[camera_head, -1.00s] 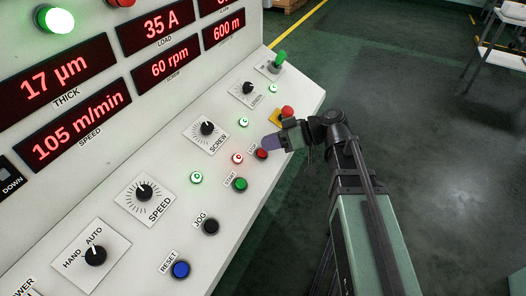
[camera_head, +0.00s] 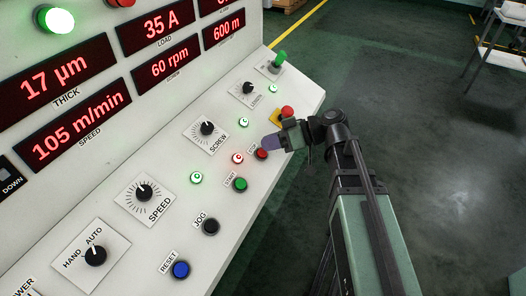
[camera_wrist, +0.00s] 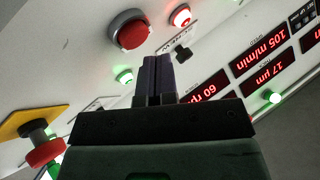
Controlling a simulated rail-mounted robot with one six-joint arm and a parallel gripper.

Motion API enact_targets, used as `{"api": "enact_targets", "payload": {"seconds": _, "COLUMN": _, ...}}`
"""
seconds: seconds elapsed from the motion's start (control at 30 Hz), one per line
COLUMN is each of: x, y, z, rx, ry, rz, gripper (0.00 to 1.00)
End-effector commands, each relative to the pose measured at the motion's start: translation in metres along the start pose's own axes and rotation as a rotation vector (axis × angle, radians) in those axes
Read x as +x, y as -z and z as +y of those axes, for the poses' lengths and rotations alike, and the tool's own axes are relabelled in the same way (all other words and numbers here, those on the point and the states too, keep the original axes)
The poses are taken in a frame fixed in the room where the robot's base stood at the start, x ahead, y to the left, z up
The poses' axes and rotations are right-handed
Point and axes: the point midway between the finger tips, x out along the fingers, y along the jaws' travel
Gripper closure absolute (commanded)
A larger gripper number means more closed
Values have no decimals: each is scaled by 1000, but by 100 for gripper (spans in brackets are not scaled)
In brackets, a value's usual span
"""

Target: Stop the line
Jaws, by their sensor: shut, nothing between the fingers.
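The red STOP button (camera_head: 261,154) sits on the sloping console, in line with the green START button (camera_head: 240,184). My gripper (camera_head: 271,143) is shut and empty, its fingertips just beyond the STOP button in the head view. In the wrist view the red button (camera_wrist: 130,33) in its grey collar shows above and left of my fingertips (camera_wrist: 158,62); the fingertips do not cover it. I cannot tell how far they are from the panel. A red lamp (camera_head: 238,158) beside the buttons is lit. The speed display (camera_head: 80,132) reads 105 m/min.
A red mushroom button on a yellow plate (camera_head: 287,112) stands close behind my gripper. The SCREW knob (camera_head: 207,129), lit green lamps, the black JOG button (camera_head: 211,227) and the blue RESET button (camera_head: 180,269) share the panel. Open floor lies right of the console.

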Motion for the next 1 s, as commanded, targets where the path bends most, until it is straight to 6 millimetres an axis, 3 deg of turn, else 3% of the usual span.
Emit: {"api": "enact_targets", "payload": {"seconds": 1.0, "x": 9, "y": -7, "z": 7, "rx": 0, "ry": 0, "rz": 0, "gripper": 100}}
